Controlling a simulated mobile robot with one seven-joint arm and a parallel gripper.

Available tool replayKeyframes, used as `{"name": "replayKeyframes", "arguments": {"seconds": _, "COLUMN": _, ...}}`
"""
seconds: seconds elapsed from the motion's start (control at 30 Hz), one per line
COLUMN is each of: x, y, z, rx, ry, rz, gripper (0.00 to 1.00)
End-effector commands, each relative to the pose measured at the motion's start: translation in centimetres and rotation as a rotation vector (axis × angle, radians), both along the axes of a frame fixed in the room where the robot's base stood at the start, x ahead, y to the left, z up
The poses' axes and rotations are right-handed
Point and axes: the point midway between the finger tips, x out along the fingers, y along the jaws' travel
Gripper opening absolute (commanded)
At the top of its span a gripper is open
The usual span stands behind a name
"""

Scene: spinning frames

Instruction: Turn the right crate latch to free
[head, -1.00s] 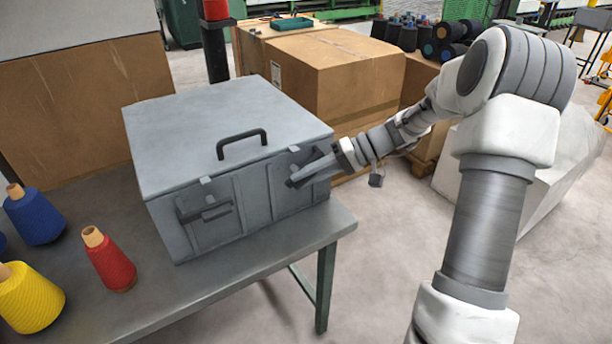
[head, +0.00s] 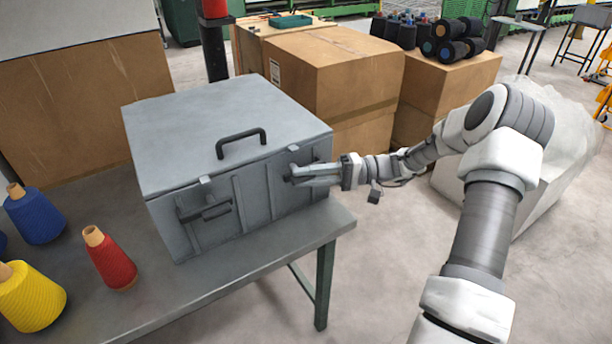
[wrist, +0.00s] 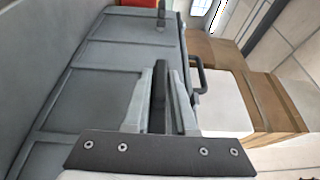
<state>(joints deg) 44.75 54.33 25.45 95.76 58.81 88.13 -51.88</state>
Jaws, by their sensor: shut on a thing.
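The grey crate (head: 165,205) stands on the table with its lid down. My gripper (head: 300,175) is at the right end of the crate's front, shut on the right crate latch (wrist: 160,82). In the wrist view, the dark latch bar lies between the two fingers of my gripper (wrist: 163,85). In the head view, the fingers hide most of this latch, so its exact angle is hard to tell. The left latch (head: 205,211), a dark bar, is on the left part of the same front and is free of my gripper.
A dark carry handle (head: 241,138) stands up from the lid. Red (head: 110,260), yellow (head: 30,300) and blue (head: 38,215) yarn cones stand on the table (head: 260,255) at left. Cardboard boxes (head: 330,80) stand behind the crate. Open floor lies right of the table.

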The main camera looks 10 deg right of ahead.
Motion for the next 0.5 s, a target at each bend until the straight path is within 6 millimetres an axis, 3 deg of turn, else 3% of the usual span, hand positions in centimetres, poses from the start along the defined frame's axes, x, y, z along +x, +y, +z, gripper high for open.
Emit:
{"name": "replayKeyframes", "arguments": {"seconds": 0.33, "x": -0.08, "y": 0.05, "z": 0.01, "rx": 0.006, "ry": 0.003, "rz": 0.002, "gripper": 0.00}}
{"name": "replayKeyframes", "arguments": {"seconds": 0.37, "x": -0.08, "y": 0.05, "z": 0.01, "rx": 0.006, "ry": 0.003, "rz": 0.002, "gripper": 0.26}}
{"name": "replayKeyframes", "arguments": {"seconds": 0.5, "x": -0.07, "y": 0.05, "z": 0.00, "rx": 0.005, "ry": 0.003, "rz": 0.002, "gripper": 0.47}}
